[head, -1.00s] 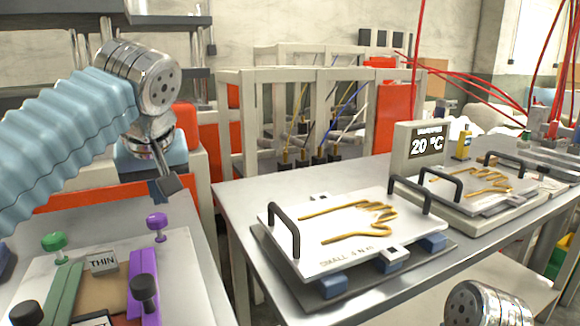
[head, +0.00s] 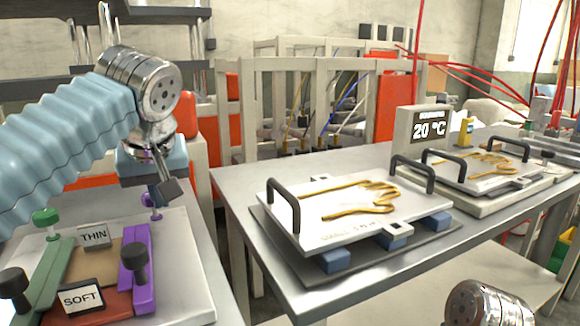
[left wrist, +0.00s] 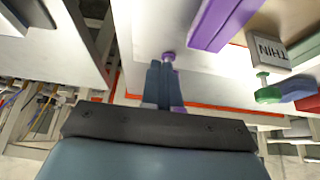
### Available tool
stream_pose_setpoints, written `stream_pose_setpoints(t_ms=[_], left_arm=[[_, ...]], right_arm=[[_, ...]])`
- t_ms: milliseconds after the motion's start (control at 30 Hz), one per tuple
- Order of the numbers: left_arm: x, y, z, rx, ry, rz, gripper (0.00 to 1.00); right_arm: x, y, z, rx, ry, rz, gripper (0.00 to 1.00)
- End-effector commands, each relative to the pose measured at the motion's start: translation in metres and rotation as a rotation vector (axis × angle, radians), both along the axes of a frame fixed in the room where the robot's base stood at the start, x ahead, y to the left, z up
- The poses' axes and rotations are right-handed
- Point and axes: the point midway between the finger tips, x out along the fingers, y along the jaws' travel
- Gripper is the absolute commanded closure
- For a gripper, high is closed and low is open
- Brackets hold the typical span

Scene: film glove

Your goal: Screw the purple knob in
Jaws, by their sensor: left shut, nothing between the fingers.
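The purple knob (head: 151,201) stands on a thin stem at the far end of the purple bar (head: 137,265), and my left gripper hides part of it in the head view. In the left wrist view, the knob (left wrist: 168,57) shows just beyond my fingertips. My left gripper (head: 168,190) is shut and empty, pointing down at the knob; its fingers also show in the left wrist view (left wrist: 164,75). I cannot tell whether the fingertips touch the knob. My right gripper is out of view.
A green knob (head: 46,218) and black knobs (head: 135,257) stand on the same board, with THIN (head: 94,236) and SOFT (head: 81,298) blocks. To the right, a metal table (head: 235,190) holds plates with glove outlines and black handles (head: 284,205).

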Motion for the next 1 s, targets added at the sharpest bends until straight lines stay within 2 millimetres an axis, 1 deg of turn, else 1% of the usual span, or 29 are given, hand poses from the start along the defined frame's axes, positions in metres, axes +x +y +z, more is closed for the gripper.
stream_pose_setpoints(t_ms=[333, 1000], left_arm=[[0.001, 0.003, 0.000, 0.001, -0.001, 0.001, 1.00], [-0.009, 0.018, 0.001, 0.000, -0.001, 0.002, 1.00]], right_arm=[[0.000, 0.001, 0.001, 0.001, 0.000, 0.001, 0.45], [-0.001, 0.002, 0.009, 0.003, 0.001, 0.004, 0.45]])
